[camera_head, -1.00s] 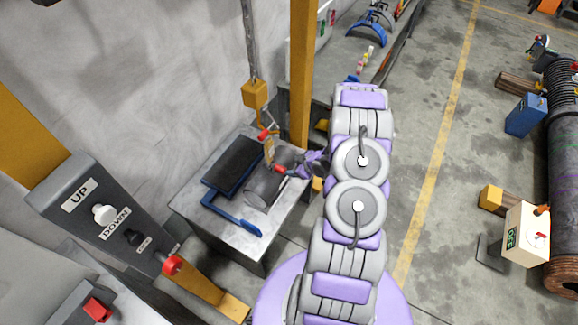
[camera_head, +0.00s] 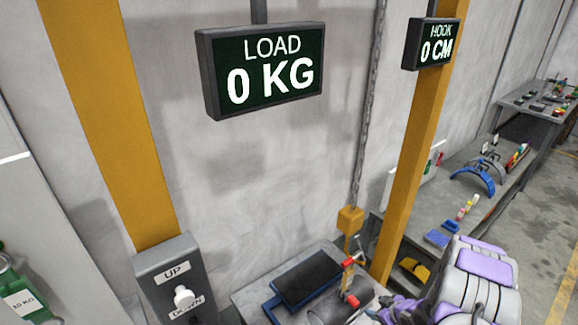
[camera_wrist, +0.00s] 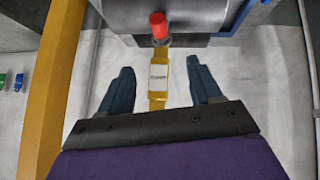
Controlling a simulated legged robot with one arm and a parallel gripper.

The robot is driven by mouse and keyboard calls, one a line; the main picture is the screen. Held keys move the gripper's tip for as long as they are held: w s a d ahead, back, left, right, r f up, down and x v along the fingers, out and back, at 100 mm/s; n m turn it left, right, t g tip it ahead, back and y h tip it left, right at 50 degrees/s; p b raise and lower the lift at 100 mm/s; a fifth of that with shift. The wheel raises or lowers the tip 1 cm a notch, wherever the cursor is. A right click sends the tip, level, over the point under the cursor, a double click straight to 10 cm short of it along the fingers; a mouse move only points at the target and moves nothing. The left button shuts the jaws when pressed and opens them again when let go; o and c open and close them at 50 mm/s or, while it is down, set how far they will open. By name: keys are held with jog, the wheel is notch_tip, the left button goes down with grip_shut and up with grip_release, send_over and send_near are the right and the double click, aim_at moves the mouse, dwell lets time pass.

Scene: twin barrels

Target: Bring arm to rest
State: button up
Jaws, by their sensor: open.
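My arm (camera_head: 475,285) shows at the bottom right of the head view, purple and grey, reaching toward the small metal table. My gripper (camera_wrist: 158,88) is open in the wrist view, its two dark fingers apart. A yellow strap-like piece with a white label (camera_wrist: 159,76) and a red tip (camera_wrist: 159,27) shows between and beyond the fingers. I cannot tell whether the fingers touch it. In the head view the gripper is near the grey cylinder (camera_head: 335,309) on the table, mostly cut off by the lower edge.
A metal table (camera_head: 250,296) holds a dark tray (camera_head: 307,278). A control box (camera_head: 172,272) stands left. Screens read LOAD 0 KG (camera_head: 262,70) and HOOK 0 CM (camera_head: 434,43). A workbench (camera_head: 490,190) stands right.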

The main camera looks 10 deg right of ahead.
notch_tip(320, 180, up, 11)
jog(key=d+m+g+h, duration=0.1)
jog(key=g+h, duration=0.2)
jog(key=s+a+r+m+g+h, duration=0.1)
jog(key=s+a+r, duration=0.15)
jog(key=r, duration=0.45)
jog(key=s+a+r+m+g+h, duration=0.1)
jog(key=s+a+r, duration=0.1)
jog(key=a+r, duration=0.3)
jog(key=s+a+r+g+y, duration=0.1)
jog(key=s+a+r, duration=0.3)
jog(key=s+a, duration=0.3)
jog(key=s+a+r+m+g+y+b, duration=0.1)
jog(key=s+a+r, duration=0.3)
jog(key=s+a, duration=0.4)
jog(key=s+a+r+m+g+y, duration=0.1)
jog(key=s+a+r+g, duration=0.1)
jog(key=s+a+r, duration=0.3)
jog(key=s+a, duration=0.3)
jog(key=s, duration=0.1)
jog(key=shift+s+g+y, duration=0.15)
jog(key=shift+g+y, duration=0.15)
jog(key=shift+g, duration=0.1)
jog(key=shift+a+r, duration=0.1)
